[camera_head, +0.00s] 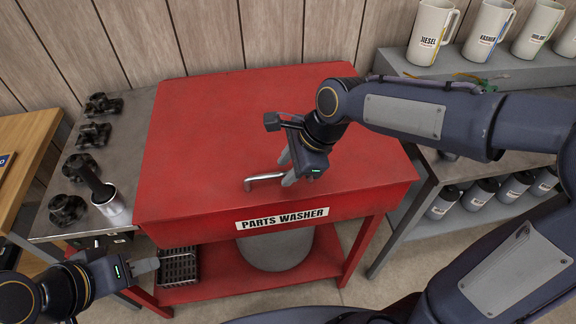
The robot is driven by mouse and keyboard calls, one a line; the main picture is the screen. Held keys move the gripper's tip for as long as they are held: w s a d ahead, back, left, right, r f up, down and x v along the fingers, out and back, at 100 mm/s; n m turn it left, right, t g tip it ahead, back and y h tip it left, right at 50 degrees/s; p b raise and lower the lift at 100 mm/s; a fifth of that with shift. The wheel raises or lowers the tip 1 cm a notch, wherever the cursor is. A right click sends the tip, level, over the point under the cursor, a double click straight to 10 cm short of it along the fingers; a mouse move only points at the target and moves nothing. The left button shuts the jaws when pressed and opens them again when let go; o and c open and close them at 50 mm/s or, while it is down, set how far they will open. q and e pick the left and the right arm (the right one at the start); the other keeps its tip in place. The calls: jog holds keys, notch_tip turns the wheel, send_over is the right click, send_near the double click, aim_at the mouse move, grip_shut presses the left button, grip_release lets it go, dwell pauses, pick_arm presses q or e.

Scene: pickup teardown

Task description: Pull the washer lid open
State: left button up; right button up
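The red parts washer (200,130) stands in the middle, and its lid lies closed. A grey metal bar handle (262,179) sits near the lid's front edge, above the "PARTS WASHER" label (282,219). My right gripper (287,170) is over the lid at the handle's right end. Its two fingers look spread apart and point toward the handle. They hide that end of the handle, and I cannot tell whether they touch it. My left gripper (148,265) is low at the left, in front of the washer and away from the handle. Its finger gap does not show clearly.
A metal side table (128,130) at left holds several dark parts and a metal cup (112,208) with a brush. A black basket (178,268) sits on the washer's lower shelf. At right, a grey shelf unit (395,75) carries several labelled jugs and cans.

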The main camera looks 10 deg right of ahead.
jog(key=shift+f, duration=0.15)
grip_shut()
